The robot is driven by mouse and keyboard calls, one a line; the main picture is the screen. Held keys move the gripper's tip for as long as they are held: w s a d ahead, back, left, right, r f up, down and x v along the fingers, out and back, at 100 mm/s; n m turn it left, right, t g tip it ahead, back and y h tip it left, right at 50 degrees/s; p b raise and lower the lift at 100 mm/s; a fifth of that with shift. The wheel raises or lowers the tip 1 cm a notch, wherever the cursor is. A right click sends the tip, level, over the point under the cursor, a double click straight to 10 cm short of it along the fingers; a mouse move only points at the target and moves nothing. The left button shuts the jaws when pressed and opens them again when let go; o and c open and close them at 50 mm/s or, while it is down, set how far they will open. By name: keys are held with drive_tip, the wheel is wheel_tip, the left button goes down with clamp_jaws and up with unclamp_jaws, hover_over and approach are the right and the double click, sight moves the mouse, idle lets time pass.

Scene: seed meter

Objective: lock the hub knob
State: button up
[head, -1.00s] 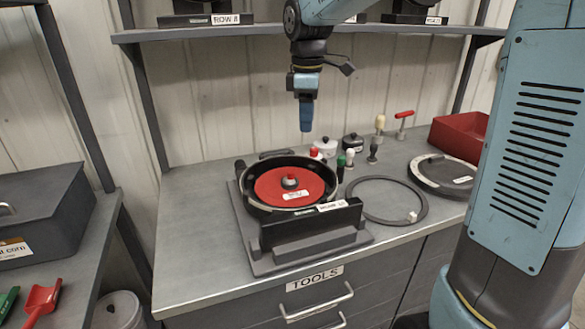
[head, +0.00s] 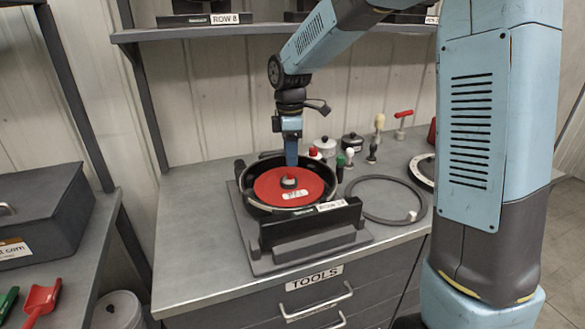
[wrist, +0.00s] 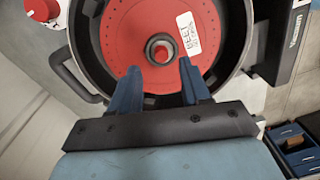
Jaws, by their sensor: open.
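The hub knob (head: 289,181) is a small dark knob with a red top at the centre of the red seed disc (head: 268,190). The disc lies in a black round meter housing (head: 247,206) on the bench. In the wrist view the knob (wrist: 161,50) sits just beyond the fingertips, between their lines. My gripper (head: 291,163) points down above the disc, close over the knob. Its two blue fingers (wrist: 158,72) are apart with nothing between them. Whether the fingertips reach the knob's height is hard to tell.
A dark flat ring (head: 362,218) lies right of the housing. Several small knobbed tools, including a green-topped one (head: 340,161), stand behind it. A labelled dark block (head: 312,226) stands at the housing's front. The bench's left side is clear.

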sight(288, 176)
drive_tip(key=shift+s+f, duration=0.1)
drive_tip(key=shift+f, duration=2.25)
drive_tip(key=shift+c, duration=0.2)
